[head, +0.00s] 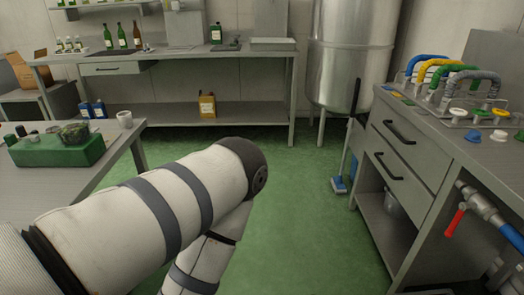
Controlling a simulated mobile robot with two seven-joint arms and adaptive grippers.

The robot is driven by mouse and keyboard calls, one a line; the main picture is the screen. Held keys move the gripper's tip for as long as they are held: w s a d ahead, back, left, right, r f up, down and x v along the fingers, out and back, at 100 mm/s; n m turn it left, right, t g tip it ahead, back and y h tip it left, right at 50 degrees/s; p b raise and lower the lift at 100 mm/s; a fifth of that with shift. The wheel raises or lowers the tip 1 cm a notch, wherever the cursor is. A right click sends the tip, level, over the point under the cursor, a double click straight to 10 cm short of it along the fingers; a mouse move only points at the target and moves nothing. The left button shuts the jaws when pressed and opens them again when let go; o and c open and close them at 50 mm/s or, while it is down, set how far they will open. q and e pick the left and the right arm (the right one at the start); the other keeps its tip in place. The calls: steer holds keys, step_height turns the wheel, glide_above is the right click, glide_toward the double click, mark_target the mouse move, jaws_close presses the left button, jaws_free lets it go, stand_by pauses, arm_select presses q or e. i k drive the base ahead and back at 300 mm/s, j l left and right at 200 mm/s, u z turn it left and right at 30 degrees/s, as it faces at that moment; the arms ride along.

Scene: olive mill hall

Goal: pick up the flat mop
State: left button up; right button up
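What looks like the flat mop (340,185) stands on the green floor beside the left end of the right-hand cabinet. Its head is blue and its thin dark handle rises nearly upright, close to the cabinet. The head is small in the picture, so its details are unclear. My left arm comes in from the left, bends at the middle and runs down out of the bottom edge. My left gripper is out of the picture. My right arm and gripper do not show. Nothing is seen touching the mop.
The right-hand cabinet (405,155) has drawers, hoses on top and a red-handled valve (454,222) sticking out. A steel tank (352,50) stands behind the mop. A bench (165,60) lines the back wall. A table (60,185) is at left. Green floor (300,215) lies open between.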

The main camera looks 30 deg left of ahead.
mark_target(339, 187)
steer(key=u, duration=0.45)
steer(key=i+j+u, duration=0.2)
steer(key=i, duration=0.2)
steer(key=i+u, duration=0.2)
steer(key=i, duration=0.2)
steer(key=i+j, duration=0.15)
steer(key=i, duration=0.65)
steer(key=i+j, duration=0.15)
steer(key=i, duration=0.65)
steer(key=i+j, duration=0.15)
steer(key=i, duration=0.65)
steer(key=i+z, duration=0.75)
steer(key=z, duration=0.2)
steer(key=i+j+z, duration=0.3)
steer(key=z, duration=0.15)
steer(key=i+j+z, duration=0.35)
steer(key=z, duration=0.15)
steer(key=i+j+z, duration=0.2)
steer(key=j+z, duration=0.25)
steer(key=i+j+z, duration=0.15)
steer(key=j+z, duration=0.3)
steer(key=j, duration=0.15)
steer(key=k+j+z, duration=0.4)
steer(key=j, duration=0.25)
steer(key=k, duration=0.1)
